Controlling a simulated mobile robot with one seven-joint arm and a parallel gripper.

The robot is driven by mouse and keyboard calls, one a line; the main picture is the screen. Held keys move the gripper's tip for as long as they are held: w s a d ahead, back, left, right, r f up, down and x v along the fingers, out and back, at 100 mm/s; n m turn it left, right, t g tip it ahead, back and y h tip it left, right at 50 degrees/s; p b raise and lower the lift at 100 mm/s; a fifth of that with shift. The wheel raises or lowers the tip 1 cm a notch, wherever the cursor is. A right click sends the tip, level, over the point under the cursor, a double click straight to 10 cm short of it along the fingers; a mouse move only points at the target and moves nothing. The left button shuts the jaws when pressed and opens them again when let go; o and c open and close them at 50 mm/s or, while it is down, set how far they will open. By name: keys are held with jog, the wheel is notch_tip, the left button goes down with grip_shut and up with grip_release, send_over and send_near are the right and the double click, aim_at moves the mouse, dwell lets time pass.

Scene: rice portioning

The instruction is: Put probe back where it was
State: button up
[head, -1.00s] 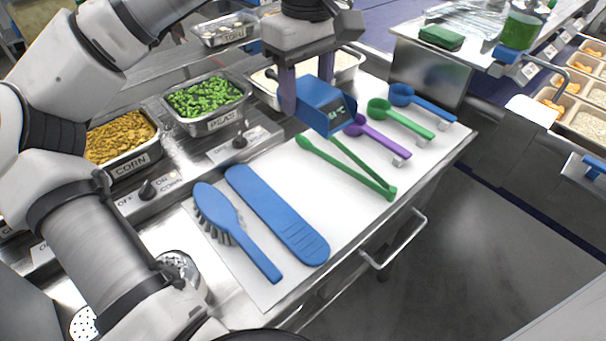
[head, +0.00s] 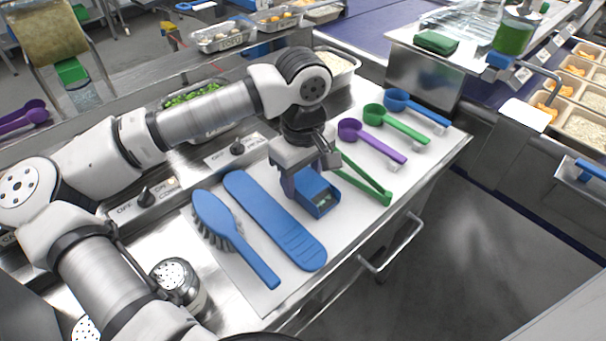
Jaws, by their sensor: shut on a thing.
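The probe is a small blue box (head: 318,197) with a dark display on its front. The probe's underside and any tip are hidden.
A blue brush (head: 232,235) lies left of the spatula. Purple (head: 372,140), green (head: 397,123) and blue (head: 417,106) scoops lie at the mat's right end. A metal shaker (head: 177,283) stands at the lower left. The mat's front right strip is clear.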

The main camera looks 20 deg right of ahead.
aim_at(303, 177)
jog(key=shift+f, duration=0.1)
jog(key=shift+f, duration=0.15)
jog(key=o, duration=1)
jog(key=shift+c, duration=0.2)
jog(key=shift+r, duration=0.2)
notch_tip(303, 177, up, 12)
jog(key=shift+b, duration=0.4)
